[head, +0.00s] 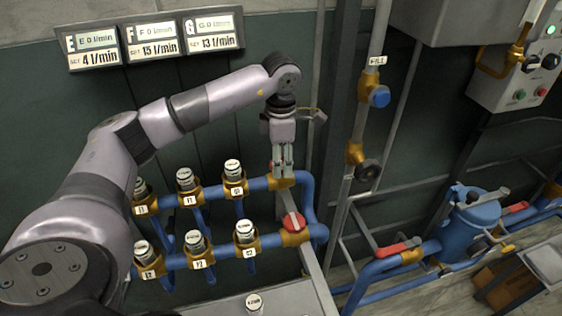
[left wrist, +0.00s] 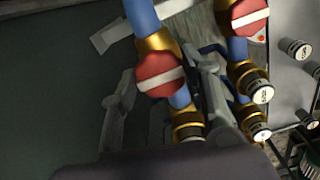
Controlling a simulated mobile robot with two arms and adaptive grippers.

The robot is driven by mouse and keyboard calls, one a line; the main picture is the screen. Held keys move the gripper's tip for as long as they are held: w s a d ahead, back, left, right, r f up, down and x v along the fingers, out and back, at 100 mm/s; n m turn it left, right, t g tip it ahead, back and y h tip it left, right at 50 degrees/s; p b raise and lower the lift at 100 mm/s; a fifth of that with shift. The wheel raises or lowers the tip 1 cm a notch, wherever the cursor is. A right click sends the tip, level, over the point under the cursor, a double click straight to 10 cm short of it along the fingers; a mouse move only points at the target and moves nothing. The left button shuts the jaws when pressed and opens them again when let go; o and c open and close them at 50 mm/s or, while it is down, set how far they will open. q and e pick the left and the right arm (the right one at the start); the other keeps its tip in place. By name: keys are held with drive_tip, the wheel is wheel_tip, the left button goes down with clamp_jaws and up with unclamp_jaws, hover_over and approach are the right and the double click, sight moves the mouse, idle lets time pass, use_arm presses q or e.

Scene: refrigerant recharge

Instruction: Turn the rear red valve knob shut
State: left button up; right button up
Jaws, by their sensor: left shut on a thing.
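The rear red valve knob (left wrist: 160,73) is a round red disc with a white bar, on a brass fitting of the rear blue pipe. In the left wrist view its bar lies across the pipe. My left gripper (head: 281,172) points down at the right end of the rear pipe, and its fingers hide this knob in the head view. The front red knob (head: 294,222) is clear of the gripper and also shows in the left wrist view (left wrist: 248,16). My right gripper is not in view.
Several labelled white-capped meters (head: 233,170) stand on both pipes left of the gripper. A blue knob (head: 380,96) is on an upright pipe to the right. Three flow displays (head: 152,41) hang on the wall behind. A blue tank (head: 470,228) stands at the right.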

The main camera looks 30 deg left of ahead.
use_arm(q)
drive_tip(key=shift+m, duration=0.3)
drive_tip(key=o, duration=1.1)
drive_tip(key=shift+o, duration=0.2)
wheel_tip(320, 180, up, 12)
idle(0.5)
